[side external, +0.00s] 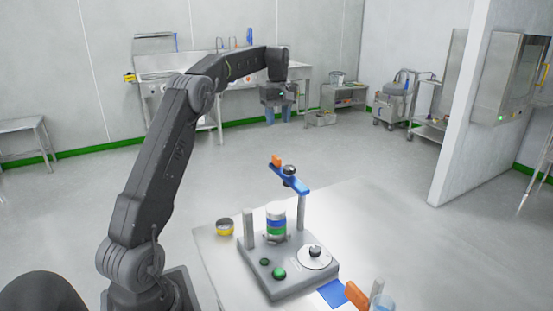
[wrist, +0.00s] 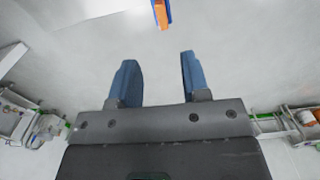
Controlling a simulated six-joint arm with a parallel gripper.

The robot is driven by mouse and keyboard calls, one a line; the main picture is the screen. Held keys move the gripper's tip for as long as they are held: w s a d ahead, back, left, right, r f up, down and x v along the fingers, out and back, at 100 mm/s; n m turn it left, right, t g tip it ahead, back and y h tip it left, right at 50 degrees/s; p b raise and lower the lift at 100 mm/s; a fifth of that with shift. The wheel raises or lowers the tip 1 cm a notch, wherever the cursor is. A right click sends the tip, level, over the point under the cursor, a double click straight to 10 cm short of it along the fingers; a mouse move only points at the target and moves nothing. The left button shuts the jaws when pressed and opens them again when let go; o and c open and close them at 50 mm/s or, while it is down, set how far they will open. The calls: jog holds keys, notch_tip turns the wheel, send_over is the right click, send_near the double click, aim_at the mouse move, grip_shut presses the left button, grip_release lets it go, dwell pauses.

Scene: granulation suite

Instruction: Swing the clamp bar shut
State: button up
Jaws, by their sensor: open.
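The clamp bar (side external: 290,179) is a blue bar with an orange end block (side external: 277,161) and a dark knob. It sits on top of the right post (side external: 301,213) of a grey fixture (side external: 263,264) and points away toward the back, clear of the shorter left post (side external: 248,229). A white, blue and green banded container (side external: 276,224) stands between the posts, uncovered. My gripper (side external: 278,122) is open and empty, above and beyond the bar's orange end. In the wrist view, the orange end (wrist: 160,14) shows at the top edge, ahead of my open gripper (wrist: 157,60).
The fixture also carries a round pale plate (side external: 314,257) with a dark knob and a green button (side external: 279,273). A yellow-banded dish (side external: 225,227) stands at left on the table (side external: 218,262). Orange-topped items (side external: 356,295) stand at front right. Air around the bar looks free.

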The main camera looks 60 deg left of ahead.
aim_at(277, 157)
jog(key=f, duration=0.9)
jog(key=a+f, duration=0.1)
jog(key=f, duration=0.4)
jog(key=shift+f, duration=0.15)
grip_shut()
